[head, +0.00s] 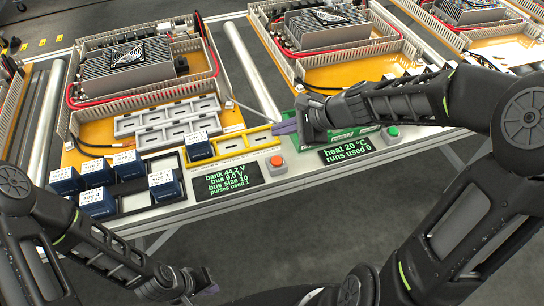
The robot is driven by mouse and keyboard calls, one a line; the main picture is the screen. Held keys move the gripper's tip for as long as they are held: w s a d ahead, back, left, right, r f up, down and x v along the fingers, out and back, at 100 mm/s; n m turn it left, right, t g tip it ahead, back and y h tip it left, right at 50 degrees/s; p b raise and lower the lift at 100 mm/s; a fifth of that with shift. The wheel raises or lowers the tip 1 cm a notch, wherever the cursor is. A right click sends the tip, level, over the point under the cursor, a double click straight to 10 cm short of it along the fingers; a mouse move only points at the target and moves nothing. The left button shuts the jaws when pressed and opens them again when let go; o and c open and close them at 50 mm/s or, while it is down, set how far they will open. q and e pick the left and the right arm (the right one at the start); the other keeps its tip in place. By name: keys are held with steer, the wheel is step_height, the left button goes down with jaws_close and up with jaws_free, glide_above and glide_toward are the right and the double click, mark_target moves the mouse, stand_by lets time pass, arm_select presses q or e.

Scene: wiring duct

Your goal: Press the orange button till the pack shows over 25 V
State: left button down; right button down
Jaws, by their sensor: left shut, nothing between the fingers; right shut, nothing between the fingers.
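The orange button (277,162) sits on a grey box on the table's front edge, just right of a dark display (228,181). The display reads bank 44.2 V, bus 9.0 V, bus size 10, pulses used 1. My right gripper (284,128) is shut and empty, above and behind the orange button and apart from it, near the end of a yellow strip (232,140). My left gripper (211,288) is shut and low in front of the table, well below the button. Several blue blocks (164,184) with white labels stand to the left, some in a black-edged tray.
A second display (346,149) reads heat 20 °C, runs used 0, with a green button (393,132) beside it. A green unit (352,133) lies behind, partly hidden by my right arm. Orange panels with grey units (127,62) and wiring ducts fill the back.

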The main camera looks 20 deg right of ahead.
mark_target(280, 161)
steer(key=shift+f, duration=0.1)
step_height(280, 161, down, 9)
steer(key=b, duration=0.8)
stand_by(1.9)
steer(key=shift+f+b, duration=0.3)
steer(key=shift+b, duration=0.15)
steer(key=shift+f+b, duration=0.35)
stand_by(0.4)
steer(key=shift+r, duration=0.1)
steer(key=shift+r+p, duration=0.7)
steer(key=shift+r, duration=0.05)
